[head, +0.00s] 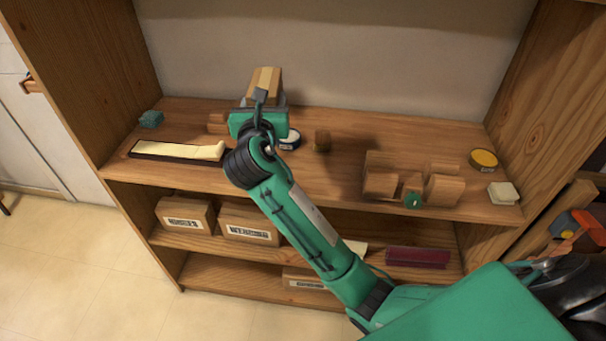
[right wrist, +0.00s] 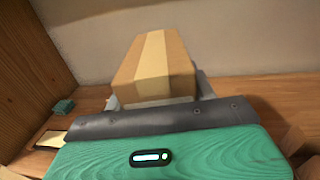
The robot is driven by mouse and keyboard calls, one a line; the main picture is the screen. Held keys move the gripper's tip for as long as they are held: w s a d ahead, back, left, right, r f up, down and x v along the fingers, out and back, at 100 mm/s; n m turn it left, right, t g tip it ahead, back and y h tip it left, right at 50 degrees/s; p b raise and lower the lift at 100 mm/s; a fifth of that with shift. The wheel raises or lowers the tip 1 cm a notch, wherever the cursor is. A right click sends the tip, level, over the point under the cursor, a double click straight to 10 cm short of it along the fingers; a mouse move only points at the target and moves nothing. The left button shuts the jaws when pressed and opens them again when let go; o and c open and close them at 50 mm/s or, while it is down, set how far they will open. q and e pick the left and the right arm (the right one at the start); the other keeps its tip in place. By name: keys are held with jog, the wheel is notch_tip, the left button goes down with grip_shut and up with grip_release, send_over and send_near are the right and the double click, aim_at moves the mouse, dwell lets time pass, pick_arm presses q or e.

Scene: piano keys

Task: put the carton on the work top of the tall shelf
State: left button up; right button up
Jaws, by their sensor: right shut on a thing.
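The carton (head: 266,80), a brown box with a pale tape strip, is at the back left of the tall shelf's work top (head: 335,175). In the right wrist view, the carton (right wrist: 153,68) stands up beyond my gripper, before the pale back wall. My right gripper (head: 260,99) is shut on the carton, with its arm reaching over the work top from the lower right. My green gripper body hides the carton's lower part, so I cannot tell whether it touches the work top. My left gripper is not in view.
A teal block (head: 151,119) and a cream pad on a dark tray (head: 178,150) lie at left. Wooden blocks (head: 381,185), a yellow-lidded tin (head: 484,159) and a pale stack (head: 503,192) occupy the right. Labelled boxes (head: 186,213) sit below. The back middle-right is clear.

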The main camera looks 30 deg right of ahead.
aim_at(258, 85)
jog(key=shift+w+a+r+m+g+h+b, duration=0.3)
jog(key=shift+w+r+m+h+b, duration=0.3)
jog(key=shift+b, duration=0.4)
jog(key=shift+r+h+b, duration=0.3)
jog(key=shift+r+b, duration=0.3)
jog(key=shift+r, duration=0.15)
notch_tip(258, 85, down, 19)
jog(key=shift+f+b, duration=0.1)
jog(key=shift+b, duration=0.95)
jog(key=shift+f, duration=0.25)
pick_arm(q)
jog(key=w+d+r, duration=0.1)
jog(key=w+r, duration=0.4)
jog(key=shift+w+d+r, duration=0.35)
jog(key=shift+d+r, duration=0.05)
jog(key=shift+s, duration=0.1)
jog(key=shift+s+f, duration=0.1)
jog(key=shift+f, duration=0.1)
pick_arm(e)
jog(key=o, duration=1.1)
